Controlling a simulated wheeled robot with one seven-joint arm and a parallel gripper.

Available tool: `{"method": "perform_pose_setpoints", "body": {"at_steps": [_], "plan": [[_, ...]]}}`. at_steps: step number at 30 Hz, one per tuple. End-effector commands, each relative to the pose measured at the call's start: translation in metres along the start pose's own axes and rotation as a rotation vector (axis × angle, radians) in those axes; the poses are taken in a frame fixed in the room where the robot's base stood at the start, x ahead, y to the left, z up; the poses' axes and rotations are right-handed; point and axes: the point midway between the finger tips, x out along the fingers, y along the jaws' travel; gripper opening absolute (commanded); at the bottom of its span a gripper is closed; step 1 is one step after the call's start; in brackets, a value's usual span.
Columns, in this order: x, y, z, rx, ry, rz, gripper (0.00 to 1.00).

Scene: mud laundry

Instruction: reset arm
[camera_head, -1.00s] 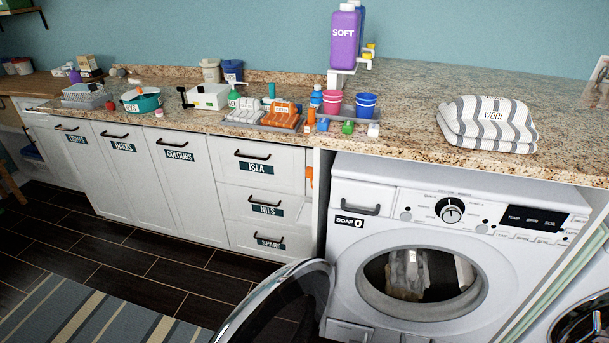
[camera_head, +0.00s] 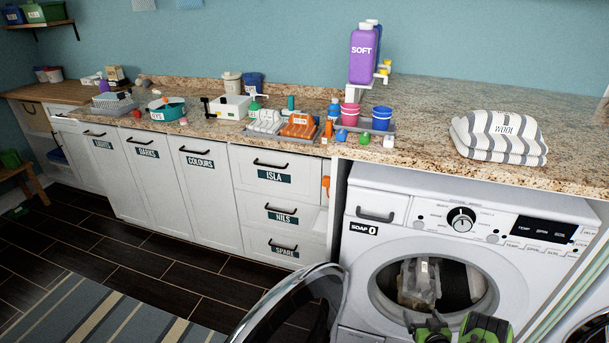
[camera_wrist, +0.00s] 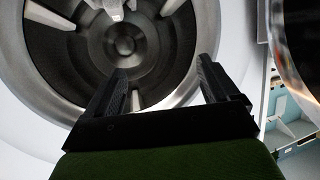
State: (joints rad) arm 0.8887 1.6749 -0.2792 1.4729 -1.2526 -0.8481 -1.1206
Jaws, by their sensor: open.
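My gripper (camera_head: 458,328) shows at the bottom edge of the head view, green and black, in front of the washing machine's open door hole. In the wrist view my gripper (camera_wrist: 165,85) is open, its two black fingers apart with nothing between them. It faces the dark round drum (camera_wrist: 125,45) of the washing machine (camera_head: 375,240). A pale, crumpled, see-through item (camera_head: 418,283) lies inside the drum. Part of a pale thing also shows at the top of the drum in the wrist view.
The washer's round door (camera_head: 290,310) hangs open to the left. The granite counter (camera_head: 420,125) above holds a striped folded towel (camera_head: 500,138), a purple SOFT bottle (camera_head: 363,55) and a tray with cups. Dark floor (camera_head: 150,260) and a striped rug (camera_head: 90,310) lie at left.

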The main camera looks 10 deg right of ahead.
Motion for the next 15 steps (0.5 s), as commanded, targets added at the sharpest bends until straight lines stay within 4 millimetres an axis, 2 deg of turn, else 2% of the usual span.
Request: {"method": "perform_pose_setpoints", "body": {"at_steps": [1,5,8,9,12,14,15], "plan": [[0.005,-0.005,-0.028,-0.022,0.003,-0.032,0.88],[0.013,-0.033,-0.101,-0.072,-0.025,-0.140,0.88],[0.008,-0.069,-0.173,-0.120,-0.070,-0.238,0.88],[0.002,-0.086,-0.201,-0.140,-0.095,-0.274,0.88],[-0.025,-0.130,-0.263,-0.181,-0.165,-0.347,0.88],[-0.047,-0.154,-0.294,-0.203,-0.210,-0.378,0.88],[-0.065,-0.170,-0.312,-0.216,-0.242,-0.394,0.88]]}}
